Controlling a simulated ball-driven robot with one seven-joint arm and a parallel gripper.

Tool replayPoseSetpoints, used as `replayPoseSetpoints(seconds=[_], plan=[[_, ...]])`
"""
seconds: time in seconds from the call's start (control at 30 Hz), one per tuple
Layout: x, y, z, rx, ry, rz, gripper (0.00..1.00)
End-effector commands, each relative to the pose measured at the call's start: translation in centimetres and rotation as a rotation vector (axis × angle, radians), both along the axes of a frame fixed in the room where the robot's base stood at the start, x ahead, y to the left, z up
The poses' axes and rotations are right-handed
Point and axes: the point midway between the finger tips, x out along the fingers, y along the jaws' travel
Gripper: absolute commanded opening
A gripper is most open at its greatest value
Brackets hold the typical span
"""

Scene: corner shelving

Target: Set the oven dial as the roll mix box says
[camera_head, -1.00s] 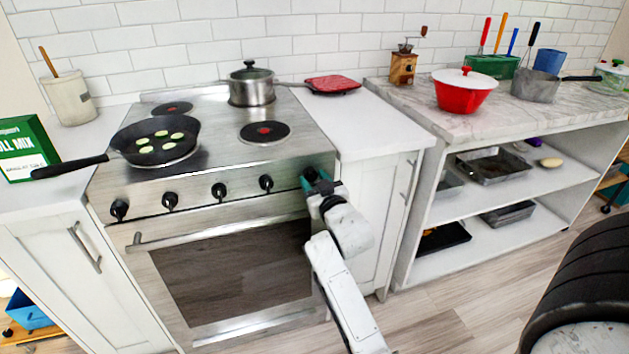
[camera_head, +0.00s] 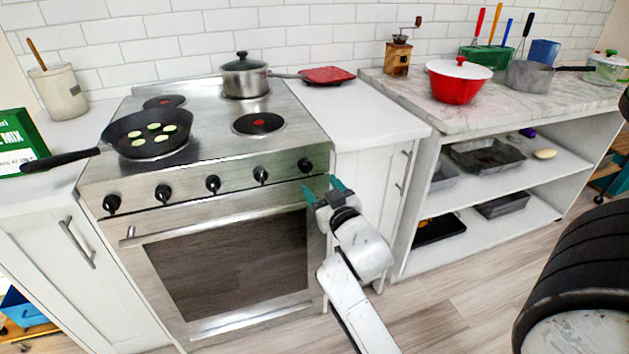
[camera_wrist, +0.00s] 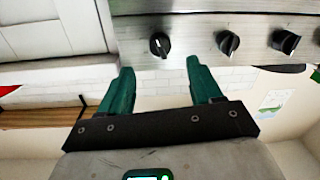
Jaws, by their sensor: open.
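The oven front carries a row of several black dials. The rightmost dial (camera_head: 307,165) is just above my open, empty gripper (camera_head: 322,187), whose green fingers stand apart from it. In the wrist view a black dial (camera_wrist: 159,44) with a pale mark lies beyond and between the fingertips of my gripper (camera_wrist: 160,67), not touched. The setting on it is too small to read. The green and white roll mix box (camera_head: 17,139) stands on the left counter, cut off by the left picture edge; its small print is not legible.
A pan with green slices (camera_head: 150,132) sits on the stove, its handle reaching left over the counter. A steel pot (camera_head: 244,78) stands behind. The oven door handle (camera_head: 215,217) runs below the dials. Shelving (camera_head: 480,190) stands to the right.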

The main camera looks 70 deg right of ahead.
Motion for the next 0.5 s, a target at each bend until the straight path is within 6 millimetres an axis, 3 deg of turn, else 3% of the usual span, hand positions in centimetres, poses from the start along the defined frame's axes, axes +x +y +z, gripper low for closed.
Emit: replayPoseSetpoints(seconds=[0.2, 0.5], plan=[[-1.7, 1.7, 0.0, 0.000, 0.001, -0.001, 0.64], [-2.0, 2.0, 0.1, -0.001, 0.001, -0.001, 0.64]])
